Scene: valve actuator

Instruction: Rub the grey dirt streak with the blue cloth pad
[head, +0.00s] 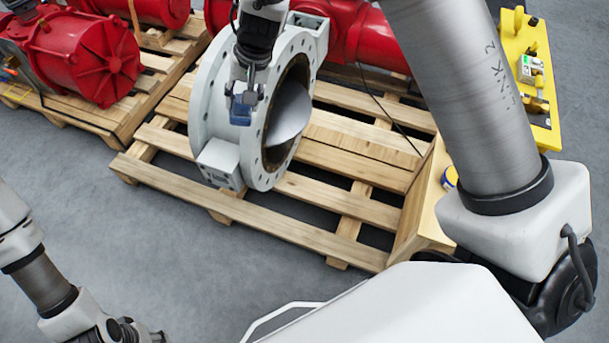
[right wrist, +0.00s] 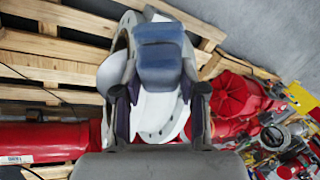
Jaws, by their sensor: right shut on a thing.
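My right gripper (head: 243,94) points down and is shut on the blue cloth pad (head: 240,114). The pad is in front of the left side of the white valve ring (head: 206,85); I cannot tell whether it touches the surface. In the right wrist view the blue pad (right wrist: 160,55) sits between the fingers of the gripper (right wrist: 160,85), with the white valve (right wrist: 160,118) behind it. The grey dirt streak cannot be made out and may be hidden by the pad or gripper. My left arm shows at the lower left of the head view, but its gripper is not visible.
The valve stands on a wooden pallet (head: 290,222) with a red actuator (head: 372,42) behind it. Another pallet at the left holds red actuators (head: 85,55). A wooden box (head: 428,200) and a yellow stand (head: 540,90) are at the right. Grey floor is clear in front.

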